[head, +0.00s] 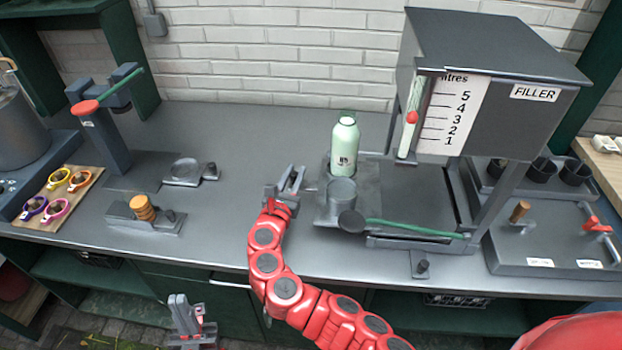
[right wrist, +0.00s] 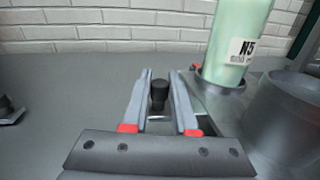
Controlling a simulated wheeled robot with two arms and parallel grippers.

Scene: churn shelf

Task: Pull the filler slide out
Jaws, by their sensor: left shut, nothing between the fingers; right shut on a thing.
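The filler (head: 490,90) is a grey box on posts, with a litre scale and a red pointer on its front. A grey slide plate (head: 325,212) sits at its left side and bears a green bottle (head: 344,147) and a grey round cup (head: 341,190). My right gripper (head: 291,176) is at the plate's left end. In the right wrist view its fingers are shut on a black upright knob (right wrist: 158,95), with the bottle (right wrist: 237,40) just to the right. My left gripper (head: 186,312) is shut and empty, low in front of the counter.
A green lever (head: 415,229) with a black round end lies along the filler's front edge. A grey block with a cork-coloured stack (head: 142,207) and a small dish stand (head: 186,170) are to the left. The counter between these and my right gripper is clear.

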